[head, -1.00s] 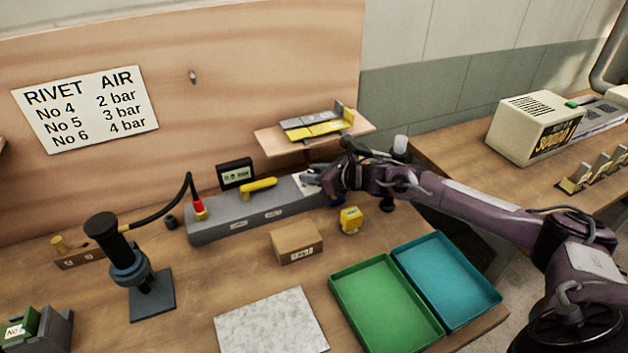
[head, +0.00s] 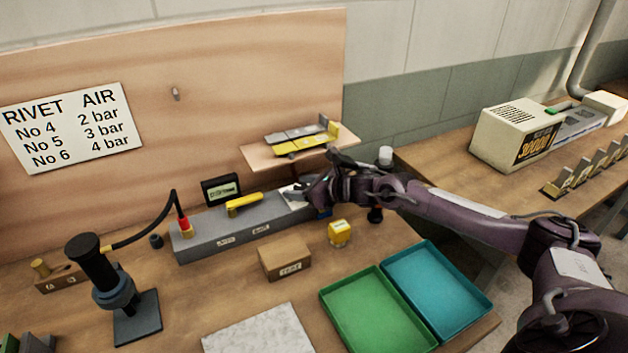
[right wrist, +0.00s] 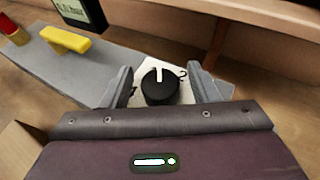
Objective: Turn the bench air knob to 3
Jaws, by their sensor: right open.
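The air knob (right wrist: 160,87) is round and black with a white pointer mark, on a pale dial plate (right wrist: 140,73) at the right end of the grey air unit. In the right wrist view its pointer is directed up. My right gripper (right wrist: 164,82) is open, with one finger on each side of the knob, apart from it. In the head view my right gripper (head: 296,192) is over the plate and hides the knob.
A wall sign (head: 72,128) lists No 4 2 bar, No 5 3 bar, No 6 4 bar. A small shelf (head: 345,165) overhangs behind my gripper. A yellow block (head: 340,233), cardboard box (head: 285,258), green tray (head: 335,305) and blue tray (head: 395,272) stand in front.

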